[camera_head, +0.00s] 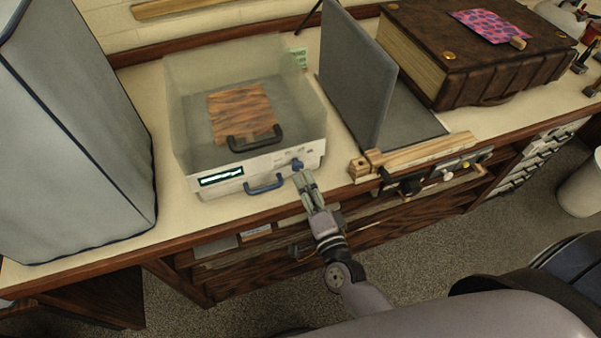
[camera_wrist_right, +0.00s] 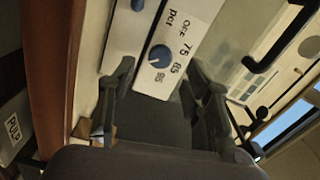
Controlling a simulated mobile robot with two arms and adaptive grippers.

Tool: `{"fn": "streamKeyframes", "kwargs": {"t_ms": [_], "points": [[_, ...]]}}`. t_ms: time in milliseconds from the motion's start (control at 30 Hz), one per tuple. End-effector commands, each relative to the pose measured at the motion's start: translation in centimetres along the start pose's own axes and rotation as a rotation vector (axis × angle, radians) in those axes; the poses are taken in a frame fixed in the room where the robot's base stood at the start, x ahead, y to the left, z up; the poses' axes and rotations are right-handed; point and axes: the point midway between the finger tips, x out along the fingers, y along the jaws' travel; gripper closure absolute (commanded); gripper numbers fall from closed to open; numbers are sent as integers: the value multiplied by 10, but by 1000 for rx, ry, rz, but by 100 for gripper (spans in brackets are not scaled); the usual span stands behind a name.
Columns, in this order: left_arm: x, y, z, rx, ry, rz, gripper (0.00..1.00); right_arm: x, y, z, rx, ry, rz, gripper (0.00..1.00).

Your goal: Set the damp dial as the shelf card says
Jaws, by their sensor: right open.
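The damp dial (camera_head: 297,164) is a small blue knob at the right end of the front of a white box (camera_head: 225,182) with a clear cover. In the right wrist view the dial (camera_wrist_right: 160,55) has OFF, 75, 85 and 95 printed beside it, with "pct"; I cannot tell its pointer setting surely. My right gripper (camera_head: 303,181) is open just in front of the dial; in the wrist view its fingers (camera_wrist_right: 162,84) stand apart with the dial beyond their tips. A small green card (camera_head: 300,57) stands behind the box, its writing unreadable. My left gripper is out of view.
A grey upright panel (camera_head: 352,75) and wooden bar (camera_head: 425,152) stand to the right, beside a large brown book (camera_head: 490,50). A grey covered block (camera_head: 75,130) stands left.

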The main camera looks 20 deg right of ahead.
Motion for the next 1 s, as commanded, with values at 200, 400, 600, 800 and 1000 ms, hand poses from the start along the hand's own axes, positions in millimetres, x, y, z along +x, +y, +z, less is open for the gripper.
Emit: {"fn": "streamKeyframes", "kwargs": {"t_ms": [200, 400, 600, 800, 1000], "points": [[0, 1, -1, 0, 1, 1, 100, -44, 0, 0, -2, -2, 1, 55], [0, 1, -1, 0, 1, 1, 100, -63, 0, 0, 0, 0, -1, 55], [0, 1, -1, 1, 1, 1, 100, -65, 0, 0, 0, 0, -1, 55], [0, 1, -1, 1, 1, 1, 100, -65, 0, 0, 0, 0, -1, 55], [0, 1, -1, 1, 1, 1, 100, -65, 0, 0, -1, 0, 0, 55]]}}
